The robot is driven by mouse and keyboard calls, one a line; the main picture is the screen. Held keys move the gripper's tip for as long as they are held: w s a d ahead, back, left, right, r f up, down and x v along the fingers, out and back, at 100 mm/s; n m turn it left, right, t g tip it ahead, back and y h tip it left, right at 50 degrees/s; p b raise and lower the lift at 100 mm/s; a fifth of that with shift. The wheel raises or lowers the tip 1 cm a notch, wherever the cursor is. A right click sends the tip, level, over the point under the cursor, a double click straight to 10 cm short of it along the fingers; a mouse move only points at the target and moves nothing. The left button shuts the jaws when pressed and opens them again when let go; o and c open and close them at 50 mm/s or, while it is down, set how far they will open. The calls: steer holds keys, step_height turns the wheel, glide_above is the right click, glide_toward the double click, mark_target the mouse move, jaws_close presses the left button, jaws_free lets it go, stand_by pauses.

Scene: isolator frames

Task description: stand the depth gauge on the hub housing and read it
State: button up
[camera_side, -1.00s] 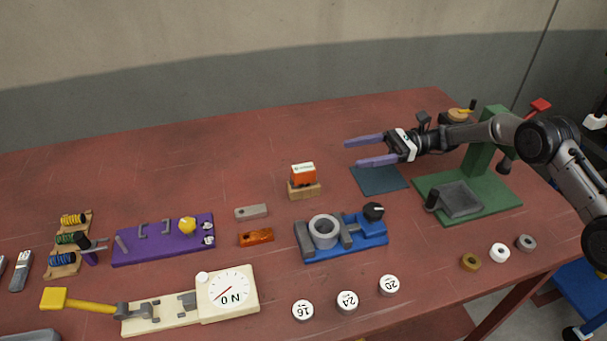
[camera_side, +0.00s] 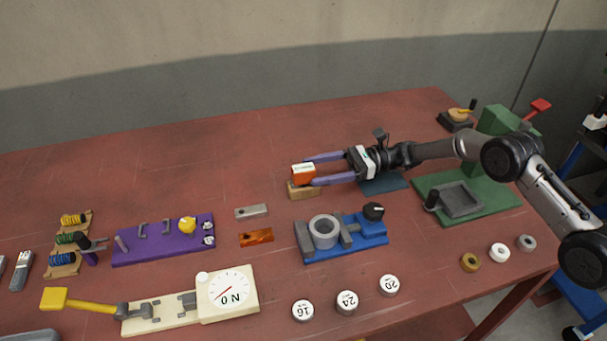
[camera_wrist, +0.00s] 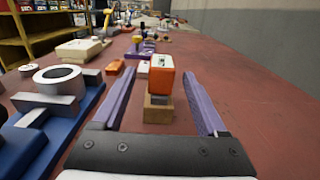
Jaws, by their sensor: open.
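The depth gauge, an orange block with a white top face (camera_side: 303,174), stands on a small wooden block (camera_side: 301,192) near the middle of the table. My gripper (camera_side: 310,171) is open, level with the gauge, its purple fingers reaching left to either side of it. In the wrist view the orange gauge (camera_wrist: 160,77) shows between the fingers, apart from both. The hub housing, a grey ring (camera_side: 323,232), sits clamped in a vise on a blue base (camera_side: 345,248), in front of my gripper. It also shows at left in the wrist view (camera_wrist: 58,75).
A purple board (camera_side: 160,250) and a cream dial fixture (camera_side: 165,318) lie to the left. A grey bar (camera_side: 251,211) and an orange bar (camera_side: 256,237) lie left of the vise. A green press (camera_side: 492,205) stands right. White numbered discs (camera_side: 347,301) lie in front.

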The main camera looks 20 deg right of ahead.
mark_target(303, 174)
steer(key=a, duration=0.3)
steer(key=shift+w+a+f, duration=0.1)
steer(key=shift+a+f, duration=0.05)
steer(key=shift+a, duration=0.25)
steer(key=shift+c, duration=0.3)
jaws_close()
